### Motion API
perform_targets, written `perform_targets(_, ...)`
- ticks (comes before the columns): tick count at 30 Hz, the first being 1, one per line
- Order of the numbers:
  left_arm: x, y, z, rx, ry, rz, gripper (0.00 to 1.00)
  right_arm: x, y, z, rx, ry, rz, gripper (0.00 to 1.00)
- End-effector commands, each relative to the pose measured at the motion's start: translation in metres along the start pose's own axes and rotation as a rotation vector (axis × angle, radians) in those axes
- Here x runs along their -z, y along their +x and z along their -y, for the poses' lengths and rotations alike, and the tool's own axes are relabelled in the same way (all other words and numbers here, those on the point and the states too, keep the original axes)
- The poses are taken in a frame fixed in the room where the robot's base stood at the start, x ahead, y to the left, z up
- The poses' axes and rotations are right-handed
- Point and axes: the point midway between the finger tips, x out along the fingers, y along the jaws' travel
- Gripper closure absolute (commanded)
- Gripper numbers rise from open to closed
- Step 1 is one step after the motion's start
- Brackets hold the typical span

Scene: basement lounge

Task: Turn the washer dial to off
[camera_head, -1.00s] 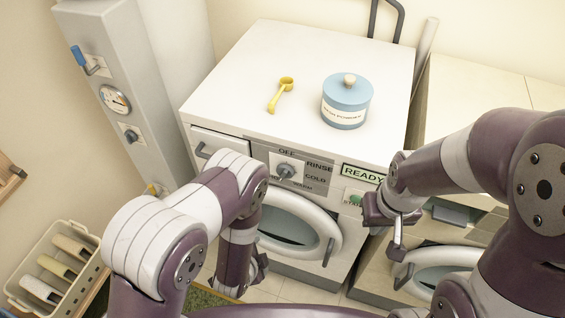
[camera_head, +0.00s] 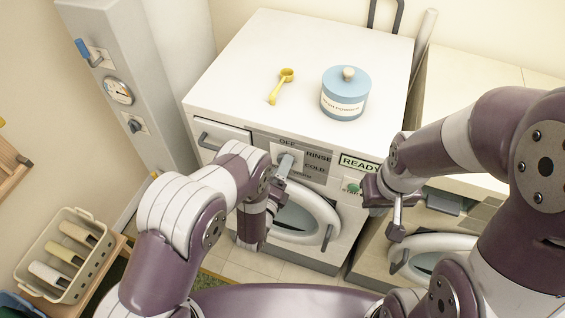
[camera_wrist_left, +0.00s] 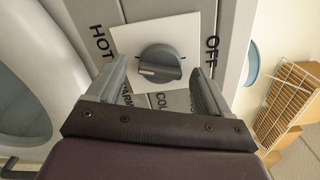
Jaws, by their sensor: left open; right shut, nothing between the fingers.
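The washer dial (camera_head: 286,163) is a grey knob on the washer's (camera_head: 215,105) front panel, with OFF above it in the head view. In the left wrist view the dial (camera_wrist_left: 160,63) sits on a white plate. Its white mark is on the left side, away from the OFF label (camera_wrist_left: 212,55) at right and towards the HOT side. My left gripper (camera_wrist_left: 160,78) is open, its fingers on either side of the dial; I cannot tell whether they touch it. In the head view its arm partly covers the panel. My right gripper (camera_head: 396,222) is shut and empty, right of the washer door.
A blue washing powder tub (camera_head: 345,93) and a yellow scoop (camera_head: 281,86) lie on the washer top. A green button (camera_head: 352,187) is near my right gripper. A grey cabinet (camera_head: 140,80) stands left, a basket (camera_head: 66,255) at lower left.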

Motion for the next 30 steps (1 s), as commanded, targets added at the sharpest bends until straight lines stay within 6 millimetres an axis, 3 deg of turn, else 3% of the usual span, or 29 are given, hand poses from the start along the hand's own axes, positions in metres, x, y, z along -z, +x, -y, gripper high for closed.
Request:
perform_targets(4,-0.0001,0.0121,0.0003,0.0,0.0,0.0,0.2,0.0004,-0.0036,0.0,0.0,0.0,0.0,1.0)
perform_targets(12,0.0001,0.0145,-0.0003,0.0,0.0,0.0,0.2,0.0003,-0.0032,0.0,0.0,0.0,0.0,1.0)
perform_targets(13,0.0001,0.0145,-0.0003,0.0,0.0,0.0,0.23,0.0003,-0.0032,0.0,0.0,0.0,0.0,1.0)
perform_targets(18,0.0001,0.0143,-0.0004,-0.001,0.0,0.0,0.76,0.0003,-0.0033,0.0,0.0,0.0,0.0,1.0)
perform_targets(30,0.0007,0.0136,-0.0022,-0.002,-0.064,-0.001,0.75,-0.0003,0.002,0.0,0.0,0.0,0.0,1.0)
